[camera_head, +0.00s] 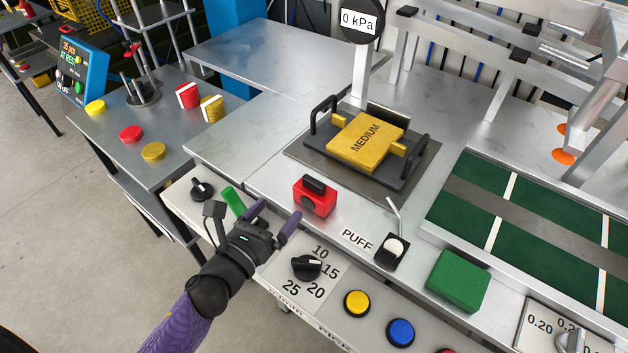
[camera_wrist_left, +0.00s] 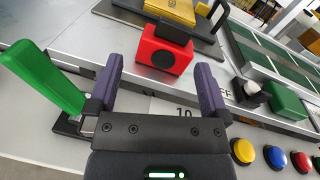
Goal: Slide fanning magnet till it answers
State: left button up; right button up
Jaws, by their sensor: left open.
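A red block with a black grip on top (camera_head: 315,197), which looks like the fanning magnet, sits on the bench in front of the stack holder. The holder is a dark tray with black handles (camera_head: 309,139) around a yellow stack marked MEDIUM (camera_head: 366,143). My left gripper (camera_head: 274,214) is open and empty, just left and in front of the red block. In the left wrist view the red block (camera_wrist_left: 160,63) lies ahead between the spread purple fingers, apparently beyond their tips. My right gripper is not in view.
A green lever (camera_head: 234,200) stands close to my left gripper. A black dial (camera_head: 306,267), a PUFF switch (camera_head: 392,251), a green block (camera_head: 458,281) and yellow and blue buttons (camera_head: 401,332) lie to the right. A gauge reads 0 kPa (camera_head: 360,20). The left bench top (camera_head: 240,140) is clear.

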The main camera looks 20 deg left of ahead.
aim_at(312, 185)
pick_arm(q)
jog(key=w+d+m, duration=0.1)
jog(key=w, duration=0.2)
jog(key=w+d+m+h, duration=0.1)
jog(key=w+d, duration=0.1)
jog(key=w, duration=0.1)
jog(key=w+d+m+h, duration=0.1)
jog(key=w, duration=0.2)
jog(key=shift+w+d+m+b, duration=0.1)
jog(key=shift+d+m+b, duration=0.15)
jog(key=shift+m+b, duration=0.1)
grip_shut()
